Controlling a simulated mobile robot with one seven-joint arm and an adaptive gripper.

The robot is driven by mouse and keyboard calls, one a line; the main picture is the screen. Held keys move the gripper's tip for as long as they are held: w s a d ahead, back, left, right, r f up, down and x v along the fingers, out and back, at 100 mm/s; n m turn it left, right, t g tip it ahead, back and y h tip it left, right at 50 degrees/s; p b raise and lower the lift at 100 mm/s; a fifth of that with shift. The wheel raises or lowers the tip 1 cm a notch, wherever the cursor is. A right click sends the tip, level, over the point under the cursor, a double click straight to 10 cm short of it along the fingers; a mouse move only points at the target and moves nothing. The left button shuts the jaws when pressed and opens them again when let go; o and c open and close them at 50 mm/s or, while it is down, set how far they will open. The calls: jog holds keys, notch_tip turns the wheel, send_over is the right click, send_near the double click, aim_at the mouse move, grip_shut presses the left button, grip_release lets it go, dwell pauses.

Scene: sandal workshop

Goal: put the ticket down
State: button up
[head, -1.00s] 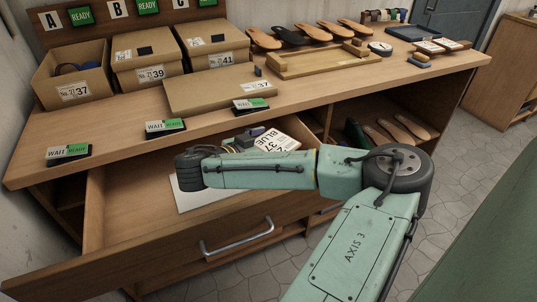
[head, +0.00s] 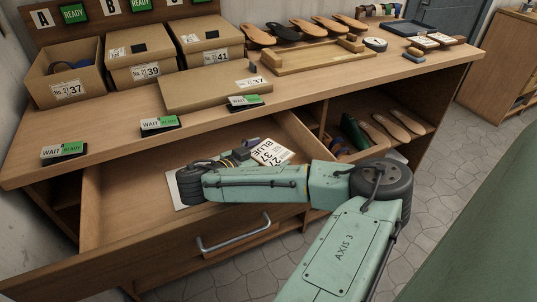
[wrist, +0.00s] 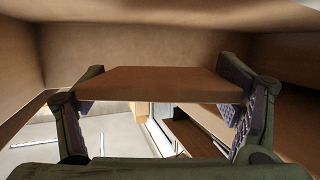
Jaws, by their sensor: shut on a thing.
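The ticket (head: 270,152) is a white card lettered "BLUE" and "37". In the head view it shows beyond my forearm, over the open drawer (head: 135,205). My gripper (head: 243,151) is at the ticket's left side and is partly hidden by my arm. In the wrist view my gripper (wrist: 165,100) has a flat brown slab between its two fingers, which looks like the plain side of the ticket (wrist: 160,84). Wooden walls surround it there. I cannot tell whether the ticket touches the drawer floor.
A white sheet (head: 178,194) shows in the drawer beside my arm. Wait/ready signs (head: 160,124) line the bench's front edge. Boxes (head: 145,68), a flat carton (head: 215,91) and a wooden rack (head: 310,59) stand on the bench. Soles lie in the shelf (head: 385,125) to the right.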

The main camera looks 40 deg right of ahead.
jog(key=shift+f, duration=0.15)
jog(key=o, duration=1)
jog(key=shift+s+f, duration=0.1)
jog(key=shift+f, duration=0.05)
jog(key=shift+o, duration=0.2)
jog(key=shift+r+p, duration=0.4)
jog(key=shift+r, duration=0.2)
jog(key=shift+w+a+r, duration=0.1)
jog(key=shift+w+a, duration=0.1)
jog(key=shift+a, duration=0.1)
jog(key=b+v, duration=0.2)
jog(key=v, duration=0.9)
jog(key=shift+a+r, duration=0.15)
jog(key=shift+a, duration=0.05)
jog(key=shift+s, duration=0.15)
